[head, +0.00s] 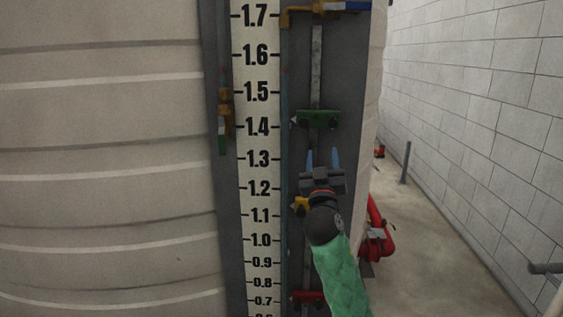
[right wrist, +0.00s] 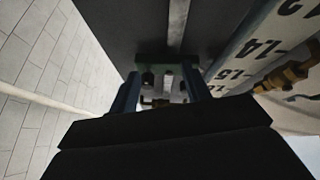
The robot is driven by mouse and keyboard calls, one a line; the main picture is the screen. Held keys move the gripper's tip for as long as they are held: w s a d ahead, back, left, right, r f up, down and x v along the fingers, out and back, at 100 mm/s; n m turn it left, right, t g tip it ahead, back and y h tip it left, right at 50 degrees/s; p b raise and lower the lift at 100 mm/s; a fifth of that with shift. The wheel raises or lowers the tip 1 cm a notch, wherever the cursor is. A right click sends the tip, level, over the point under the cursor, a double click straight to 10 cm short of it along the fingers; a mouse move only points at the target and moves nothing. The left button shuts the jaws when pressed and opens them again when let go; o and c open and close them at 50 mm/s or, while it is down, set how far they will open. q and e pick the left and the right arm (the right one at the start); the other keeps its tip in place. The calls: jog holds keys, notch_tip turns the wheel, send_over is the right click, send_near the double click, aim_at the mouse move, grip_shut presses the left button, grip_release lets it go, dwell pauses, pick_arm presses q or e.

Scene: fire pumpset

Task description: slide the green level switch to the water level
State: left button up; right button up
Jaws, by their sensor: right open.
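The green level switch (head: 318,119) sits on a vertical metal rail (head: 316,70), between the 1.4 and 1.5 marks of the white scale (head: 258,140). My right gripper (head: 322,158) is open below the green switch, with its two blue fingers pointing up at it. In the right wrist view the green switch (right wrist: 152,66) shows just beyond the gap between the fingers (right wrist: 163,88); I cannot tell whether they touch it. A thin bluish tube (head: 285,150) runs along the scale's right edge; the water level in it is not clear. My left gripper is not in view.
A yellow switch (head: 301,205) and a red switch (head: 309,296) sit lower on the rail. A yellow valve with a blue handle (head: 345,6) is at the top. A ribbed tank wall (head: 110,160) fills the left. A floor gap and block wall (head: 480,110) lie right.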

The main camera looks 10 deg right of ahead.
aim_at(304, 126)
jog(key=a+r+n+t+y, duration=0.1)
jog(key=y, duration=0.1)
jog(key=a+r+t+y, duration=0.1)
jog(key=a, duration=0.1)
jog(key=a+r+n+t+y, duration=0.1)
jog(key=r+t+y, duration=0.1)
jog(key=shift+s+a+n+y+p, duration=0.1)
jog(key=shift+a+n+y+p, duration=0.15)
jog(key=shift+n+y+p, duration=0.1)
jog(key=p+x, duration=0.2)
jog(key=x, duration=0.3)
jog(key=shift+r+p, duration=0.15)
jog(key=shift+p, duration=0.25)
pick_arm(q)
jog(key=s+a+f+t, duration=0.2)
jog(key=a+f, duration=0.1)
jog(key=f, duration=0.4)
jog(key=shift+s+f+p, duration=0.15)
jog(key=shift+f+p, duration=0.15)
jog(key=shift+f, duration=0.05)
pick_arm(e)
jog(key=shift+x, duration=0.75)
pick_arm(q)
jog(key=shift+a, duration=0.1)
pick_arm(e)
jog(key=shift+d, duration=0.1)
grip_shut()
